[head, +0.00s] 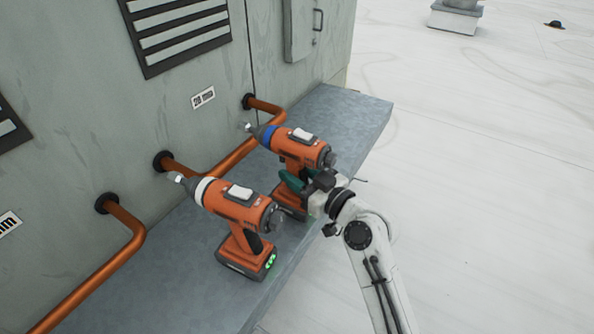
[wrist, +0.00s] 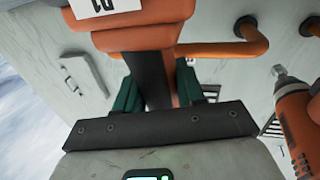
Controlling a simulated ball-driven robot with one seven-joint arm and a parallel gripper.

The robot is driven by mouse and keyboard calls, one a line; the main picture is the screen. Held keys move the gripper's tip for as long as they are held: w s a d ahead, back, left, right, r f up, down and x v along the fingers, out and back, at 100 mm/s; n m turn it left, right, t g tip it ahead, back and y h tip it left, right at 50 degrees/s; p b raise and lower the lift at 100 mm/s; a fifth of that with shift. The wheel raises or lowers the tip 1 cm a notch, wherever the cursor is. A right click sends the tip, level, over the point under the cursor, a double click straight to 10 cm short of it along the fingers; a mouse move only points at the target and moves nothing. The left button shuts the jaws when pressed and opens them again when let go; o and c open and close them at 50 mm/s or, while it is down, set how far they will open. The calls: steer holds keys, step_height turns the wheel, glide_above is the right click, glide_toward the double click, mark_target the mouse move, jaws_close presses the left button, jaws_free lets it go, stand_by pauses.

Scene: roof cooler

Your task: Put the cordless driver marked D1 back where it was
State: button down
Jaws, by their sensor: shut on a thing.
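The driver marked D1 (head: 298,148) is orange with a blue collar, and its nose points toward the cabinet wall. My gripper (head: 304,183) is shut on its handle with green fingers. In the wrist view the D1 label shows upside down on the driver's body (wrist: 135,38), and the fingers (wrist: 155,90) flank the dark handle. The driver is upright over the grey ledge (head: 200,285); I cannot tell whether its battery base touches it. The second driver partly hides that base.
A second orange driver (head: 237,203) with a white collar stands on the ledge close to the left; it also shows in the wrist view (wrist: 298,125). Copper pipes (head: 238,158) run from the cabinet wall (head: 190,75) behind. The ledge's far right end (head: 350,110) is clear.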

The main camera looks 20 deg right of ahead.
steer(key=shift+r, duration=0.1)
steer(key=c, duration=0.7)
jaws_free()
steer(key=shift+b+v, duration=1.5)
steer(key=shift+v, duration=4.55)
